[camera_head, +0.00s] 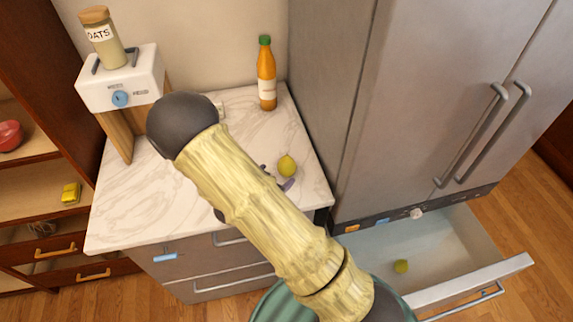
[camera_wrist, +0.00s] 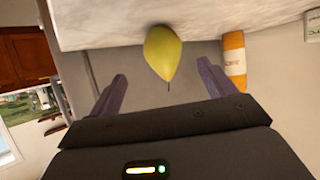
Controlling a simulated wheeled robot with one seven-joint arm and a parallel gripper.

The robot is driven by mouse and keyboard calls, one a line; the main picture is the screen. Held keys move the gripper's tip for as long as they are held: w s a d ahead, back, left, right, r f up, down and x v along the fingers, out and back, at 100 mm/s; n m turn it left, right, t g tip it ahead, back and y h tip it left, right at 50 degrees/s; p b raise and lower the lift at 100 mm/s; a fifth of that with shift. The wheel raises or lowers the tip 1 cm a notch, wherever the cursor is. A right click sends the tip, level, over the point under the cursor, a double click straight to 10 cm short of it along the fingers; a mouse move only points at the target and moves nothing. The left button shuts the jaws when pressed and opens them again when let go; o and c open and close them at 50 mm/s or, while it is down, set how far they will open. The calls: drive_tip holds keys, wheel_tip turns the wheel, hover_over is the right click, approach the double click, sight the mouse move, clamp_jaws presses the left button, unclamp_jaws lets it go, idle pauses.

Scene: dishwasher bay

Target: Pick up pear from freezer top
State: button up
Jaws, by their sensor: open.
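A yellow-green pear (camera_head: 287,166) sits on the white marble top (camera_head: 240,130) of the drawer unit, near its right side. In the wrist view the pear (camera_wrist: 163,52) appears ahead of the fingers and roughly midway between them, with its narrow stem end pointing down in the picture. My gripper (camera_head: 277,177) is mostly hidden behind my arm, with purple fingertips showing just beside the pear. In the wrist view my gripper (camera_wrist: 160,85) is open and empty, its two fingers apart. I cannot tell whether a finger touches the pear.
An orange bottle (camera_head: 267,78) stands at the back of the top. A white dispenser (camera_head: 122,82) with an oats jar (camera_head: 101,38) is at back left.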

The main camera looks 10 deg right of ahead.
sight(282, 170)
drive_tip(key=shift+x, duration=1.3)
drive_tip(key=shift+w+p, duration=0.1)
drive_tip(key=shift+p, duration=0.2)
drive_tip(key=shift+p+x, duration=1.1)
drive_tip(key=shift+x, duration=1.45)
drive_tip(key=shift+a+f, duration=0.15)
drive_tip(key=shift+a, duration=0.05)
drive_tip(key=c, duration=1.2)
drive_tip(key=shift+o, duration=0.2)
wheel_tip(282, 170, up, 10)
drive_tip(key=shift+r+b, duration=0.1)
drive_tip(key=shift+b, duration=0.95)
